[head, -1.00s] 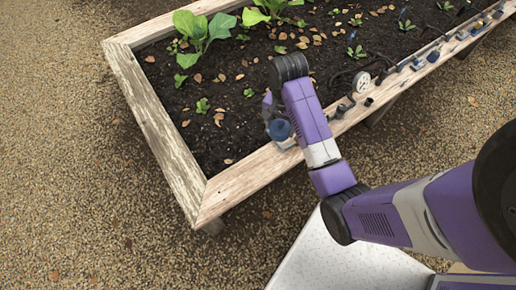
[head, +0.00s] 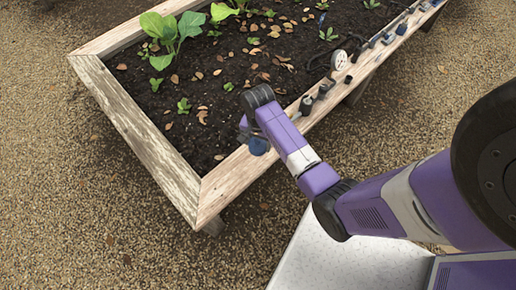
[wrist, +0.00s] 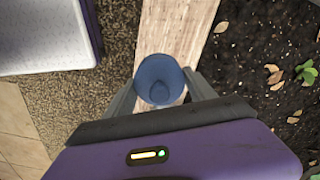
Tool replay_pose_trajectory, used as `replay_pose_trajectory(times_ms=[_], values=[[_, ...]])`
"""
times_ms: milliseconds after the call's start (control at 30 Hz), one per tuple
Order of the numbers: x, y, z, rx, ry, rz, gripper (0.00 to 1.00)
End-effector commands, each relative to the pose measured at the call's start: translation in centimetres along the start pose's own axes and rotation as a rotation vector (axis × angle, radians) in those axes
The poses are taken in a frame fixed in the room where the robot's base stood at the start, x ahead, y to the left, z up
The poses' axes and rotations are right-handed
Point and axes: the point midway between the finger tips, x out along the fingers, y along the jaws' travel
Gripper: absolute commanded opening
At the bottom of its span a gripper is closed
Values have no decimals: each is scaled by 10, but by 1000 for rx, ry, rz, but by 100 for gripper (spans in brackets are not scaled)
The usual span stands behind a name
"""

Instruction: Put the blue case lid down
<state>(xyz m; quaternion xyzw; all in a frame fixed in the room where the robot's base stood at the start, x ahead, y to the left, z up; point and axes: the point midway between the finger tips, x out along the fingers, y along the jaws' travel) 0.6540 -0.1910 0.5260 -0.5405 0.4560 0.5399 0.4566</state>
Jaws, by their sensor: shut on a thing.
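The blue case lid (wrist: 160,78) is a round, cup-like blue piece between the two grey fingers of my gripper (wrist: 160,92) in the wrist view. My gripper is shut on it. In the head view the lid (head: 259,147) shows as a small blue disc below my gripper (head: 252,138), near the front plank (head: 232,183) of the raised bed. In the wrist view the lid is over the pale wooden plank (wrist: 178,32). I cannot tell whether it touches the wood. My wrist hides part of the gripper in the head view.
Several small fittings and a round white gauge (head: 339,60) stand along the front plank farther right. Dark soil (head: 190,135) with leaves and green plants (head: 172,38) lies behind the plank. The plank towards the left corner is clear.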

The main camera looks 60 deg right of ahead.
Motion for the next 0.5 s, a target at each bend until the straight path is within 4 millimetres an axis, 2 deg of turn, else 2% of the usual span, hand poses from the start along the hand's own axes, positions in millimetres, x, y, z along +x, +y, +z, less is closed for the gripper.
replay_pose_trajectory(times_ms=[33, 100, 333, 500], values=[[13, 0, 0, 0, -1, 2, 25], [24, 0, 0, 1, -1, 1, 25], [41, 0, 0, 1, 0, 0, 25], [67, 0, 0, 0, -1, 1, 25]])
